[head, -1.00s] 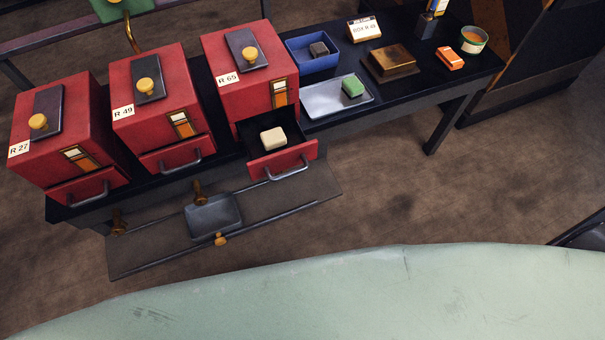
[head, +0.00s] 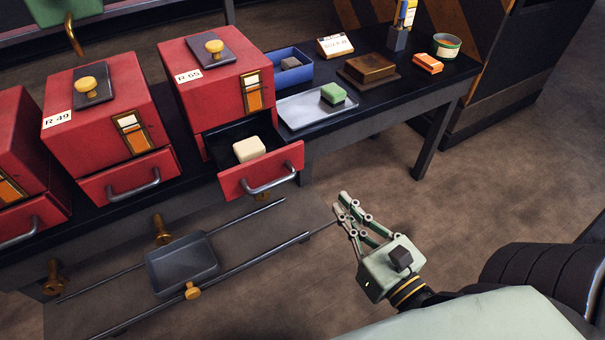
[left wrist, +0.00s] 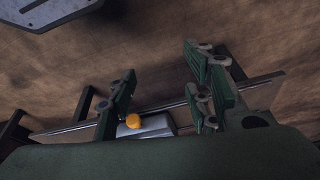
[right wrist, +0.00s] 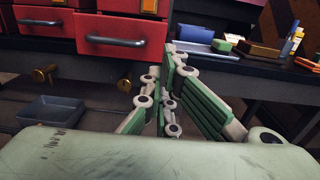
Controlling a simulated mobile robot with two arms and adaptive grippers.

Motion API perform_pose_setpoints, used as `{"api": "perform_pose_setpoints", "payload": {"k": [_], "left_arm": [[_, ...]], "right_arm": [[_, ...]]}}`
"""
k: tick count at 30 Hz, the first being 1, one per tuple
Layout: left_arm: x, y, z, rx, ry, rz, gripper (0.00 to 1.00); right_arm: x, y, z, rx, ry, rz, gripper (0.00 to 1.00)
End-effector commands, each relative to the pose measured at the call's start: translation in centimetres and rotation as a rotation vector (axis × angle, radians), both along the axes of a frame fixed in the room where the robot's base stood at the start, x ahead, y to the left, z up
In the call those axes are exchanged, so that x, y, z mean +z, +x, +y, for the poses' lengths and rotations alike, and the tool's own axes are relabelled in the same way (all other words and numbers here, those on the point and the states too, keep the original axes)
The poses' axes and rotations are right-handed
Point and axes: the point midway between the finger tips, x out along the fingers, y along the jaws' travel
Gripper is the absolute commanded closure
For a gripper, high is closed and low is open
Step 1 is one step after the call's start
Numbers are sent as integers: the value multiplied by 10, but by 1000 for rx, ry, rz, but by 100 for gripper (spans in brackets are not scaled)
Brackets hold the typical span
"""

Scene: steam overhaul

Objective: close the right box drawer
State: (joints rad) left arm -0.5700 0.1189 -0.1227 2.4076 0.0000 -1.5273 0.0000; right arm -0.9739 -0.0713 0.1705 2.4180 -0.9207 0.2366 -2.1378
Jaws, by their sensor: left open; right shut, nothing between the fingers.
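The right red box (head: 215,80), labelled R 65, stands on the dark bench. Its drawer (head: 262,172) is pulled out, with a silver bar handle (head: 270,181) on the front and a cream block (head: 249,149) inside. The drawer front also shows in the right wrist view (right wrist: 122,33). My right gripper (head: 340,201) is shut and empty, in front of the bench, below and to the right of the drawer, apart from it.
Red box R 49 (head: 90,115) and another red box (head: 20,130) stand to the left. A blue tray (head: 290,78), metal tray (head: 300,112) with a green block (head: 333,94), and orange block (head: 428,63) sit on the right. A rail-mounted tray (head: 180,265) lies below.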

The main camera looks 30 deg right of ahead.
Motion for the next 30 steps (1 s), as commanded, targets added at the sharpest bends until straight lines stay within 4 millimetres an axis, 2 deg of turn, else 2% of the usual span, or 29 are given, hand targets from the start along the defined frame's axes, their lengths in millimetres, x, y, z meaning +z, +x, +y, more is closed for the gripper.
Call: {"api": "perform_pose_setpoints", "payload": {"k": [12,18,24,30], "left_arm": [[-52,10,-3,-4,0,30,54],[-66,10,-3,-6,1,35,54],[-70,11,-3,-6,1,35,54],[-71,11,-3,-6,1,36,54]], "right_arm": [[4,74,3,5,2,-4,100],[2,107,4,2,4,-3,100],[1,127,5,1,6,0,100],[0,133,5,0,5,1,100]]}}
